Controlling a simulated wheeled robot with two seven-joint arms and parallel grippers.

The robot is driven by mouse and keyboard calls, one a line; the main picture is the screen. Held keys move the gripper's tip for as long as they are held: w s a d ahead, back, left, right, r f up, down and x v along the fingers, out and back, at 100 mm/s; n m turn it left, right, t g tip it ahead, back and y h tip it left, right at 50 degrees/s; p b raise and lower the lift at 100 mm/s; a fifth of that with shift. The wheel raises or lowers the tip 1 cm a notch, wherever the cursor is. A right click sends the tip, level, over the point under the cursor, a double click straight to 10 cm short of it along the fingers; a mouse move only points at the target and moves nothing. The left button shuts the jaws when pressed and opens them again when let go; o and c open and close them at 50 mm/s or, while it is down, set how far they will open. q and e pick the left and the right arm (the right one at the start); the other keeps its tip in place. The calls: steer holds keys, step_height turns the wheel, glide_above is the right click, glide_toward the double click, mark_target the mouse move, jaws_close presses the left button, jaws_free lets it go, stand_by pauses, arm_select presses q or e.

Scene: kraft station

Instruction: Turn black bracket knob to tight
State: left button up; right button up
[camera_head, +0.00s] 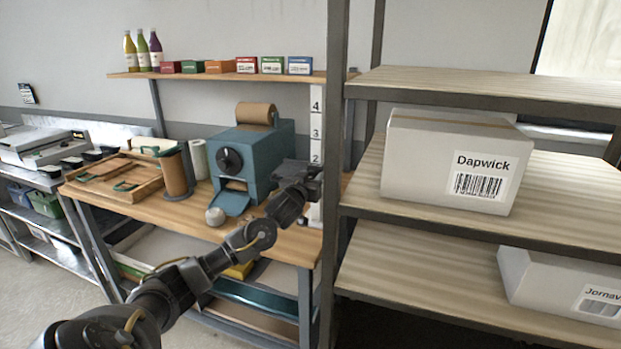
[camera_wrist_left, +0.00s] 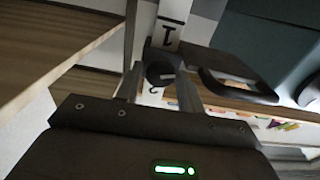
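A white upright post with black numbers (camera_head: 316,130) stands at the right end of the workbench; a "1" on it shows in the left wrist view (camera_wrist_left: 168,33). A dark flat bracket plate (camera_wrist_left: 218,62) juts out beside it, and its top shows in the head view (camera_head: 290,168). A round black knob (camera_wrist_left: 160,72) appears between the fingertips of my left gripper (camera_wrist_left: 160,85), at the post. The fingers are spread, and I cannot tell whether they touch the knob. In the head view my left gripper (camera_head: 308,186) hides the knob. My right gripper is not in view.
A metal-framed shelf rack (camera_head: 335,150) stands close right of the post, holding a Dapwick carton (camera_head: 450,165). A blue-grey machine (camera_head: 248,150) stands left of the bracket. A small round grey object (camera_head: 214,216) lies on the workbench (camera_head: 195,216).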

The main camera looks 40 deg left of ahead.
arm_select(q)
steer(key=c, duration=0.5)
steer(key=shift+c, duration=0.2)
